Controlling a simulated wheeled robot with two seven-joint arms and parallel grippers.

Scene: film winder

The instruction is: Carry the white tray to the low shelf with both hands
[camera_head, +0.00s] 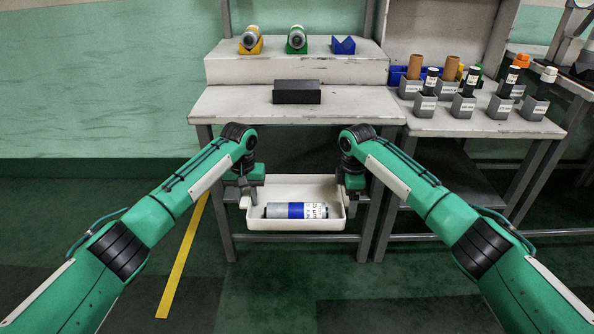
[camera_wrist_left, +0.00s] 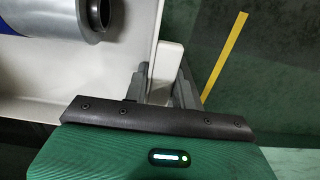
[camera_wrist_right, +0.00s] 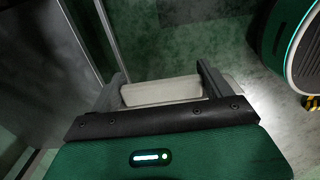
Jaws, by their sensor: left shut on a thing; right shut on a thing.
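The white tray (camera_head: 297,225) hangs in front of the workbench, below its top, with a silver and blue roll (camera_head: 296,211) lying in it. My left gripper (camera_head: 245,188) is shut on the tray's left side. In the left wrist view its fingers (camera_wrist_left: 160,88) straddle a white tab of the tray, and the roll's end (camera_wrist_left: 90,18) shows beside it. My right gripper (camera_head: 350,190) is at the tray's right side. In the right wrist view its fingers (camera_wrist_right: 160,85) straddle a pale tray handle (camera_wrist_right: 161,91). The tray looks about level. I cannot clearly make out the low shelf.
The workbench (camera_head: 350,105) carries a black block (camera_head: 297,92) and a raised step with yellow, green and blue holders (camera_head: 343,45). A side table (camera_head: 450,122) on the right holds several grey cups with rolls. Table legs (camera_head: 370,222) stand close to the tray. A yellow line (camera_head: 183,262) marks the floor.

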